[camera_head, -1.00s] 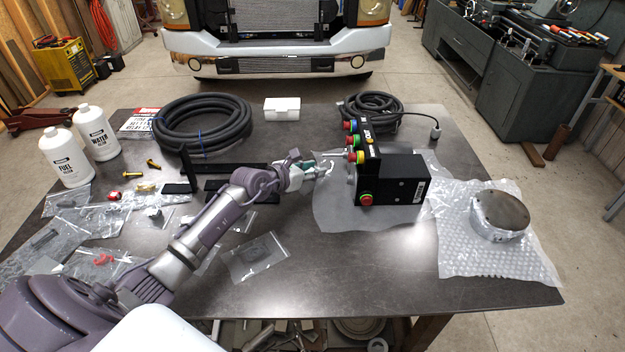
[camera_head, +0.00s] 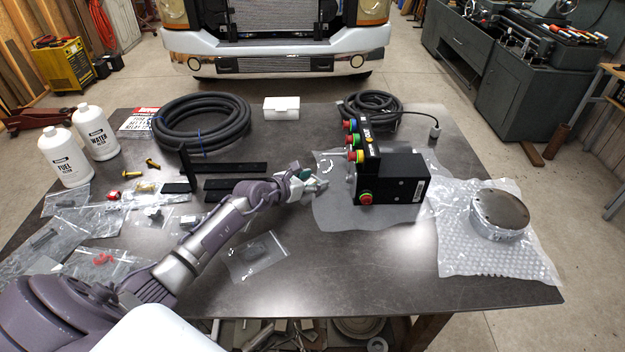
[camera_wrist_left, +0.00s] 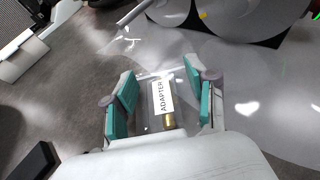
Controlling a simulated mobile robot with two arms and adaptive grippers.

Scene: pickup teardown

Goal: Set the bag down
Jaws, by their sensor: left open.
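My left gripper (camera_head: 318,184) is over the middle of the table, left of the black control box. In the left wrist view the gripper (camera_wrist_left: 160,92) has its two teal-padded fingers spread apart. A clear bag (camera_wrist_left: 152,118) with a white label reading ADAPTER and a brass-coloured fitting shows between the fingers, with a visible space on either side. I cannot tell its exact height over the surface. In the head view the bag is too small or hidden to make out. My right gripper is not in view.
The black control box (camera_head: 405,178) with coloured buttons stands on a clear sheet (camera_head: 330,213) to the right. A round metal part (camera_head: 500,212) rests on bubble wrap (camera_head: 465,262). Several small bags lie at left, one bag (camera_head: 258,257) in front. The front right table (camera_head: 370,275) is clear.

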